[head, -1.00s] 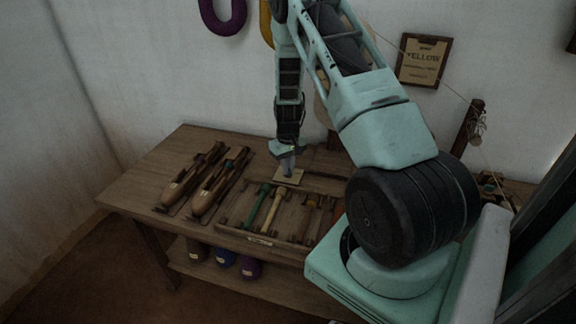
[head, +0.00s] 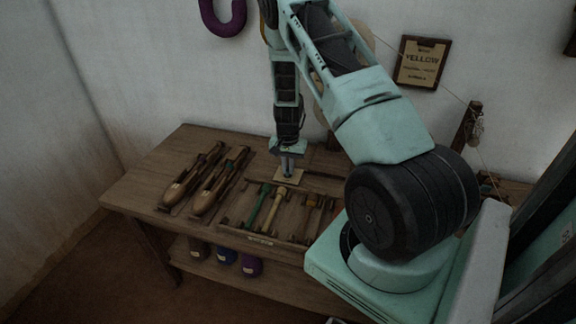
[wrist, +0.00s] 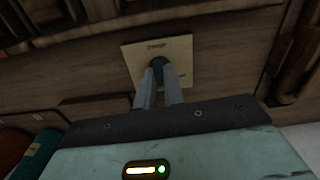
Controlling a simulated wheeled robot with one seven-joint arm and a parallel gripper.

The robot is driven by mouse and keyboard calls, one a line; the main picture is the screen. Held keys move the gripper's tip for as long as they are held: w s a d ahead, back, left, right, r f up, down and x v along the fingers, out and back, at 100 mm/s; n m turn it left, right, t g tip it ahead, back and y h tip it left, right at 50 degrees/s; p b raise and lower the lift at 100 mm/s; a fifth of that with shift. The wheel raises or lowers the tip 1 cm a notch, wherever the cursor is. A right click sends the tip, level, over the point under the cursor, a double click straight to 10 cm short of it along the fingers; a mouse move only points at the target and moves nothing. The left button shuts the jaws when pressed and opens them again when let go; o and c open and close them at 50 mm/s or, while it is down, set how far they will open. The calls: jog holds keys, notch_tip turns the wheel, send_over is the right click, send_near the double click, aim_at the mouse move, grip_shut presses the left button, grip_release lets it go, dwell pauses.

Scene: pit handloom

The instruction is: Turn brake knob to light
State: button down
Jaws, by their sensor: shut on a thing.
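The brake knob (wrist: 158,63) is a small dark round piece on a pale tan plate (wrist: 181,48) with small lettering, too blurred to read fully. The plate also shows in the head view (head: 289,177), lying flat on the wooden table behind the rack. My gripper (wrist: 160,74) points down at the plate with its two grey fingers close together on either side of the knob, shut on it. In the head view my gripper (head: 287,171) stands upright over the plate. The fingers hide much of the knob, so its setting cannot be read.
Two wooden shuttles (head: 193,180) lie on the table (head: 150,165) to the left. A rack (head: 235,234) in front holds green and yellow bobbins. Purple and dark yarn cones (head: 250,266) stand on the lower shelf. A framed sign (head: 423,62) reading "YELLOW" hangs on the wall.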

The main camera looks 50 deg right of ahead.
jog(key=shift+m, duration=0.4)
jog(key=c, duration=1.5)
grip_release()
notch_tip(320, 180, up, 18)
jog(key=shift+f+p, duration=0.25)
jog(key=shift+p, duration=0.1)
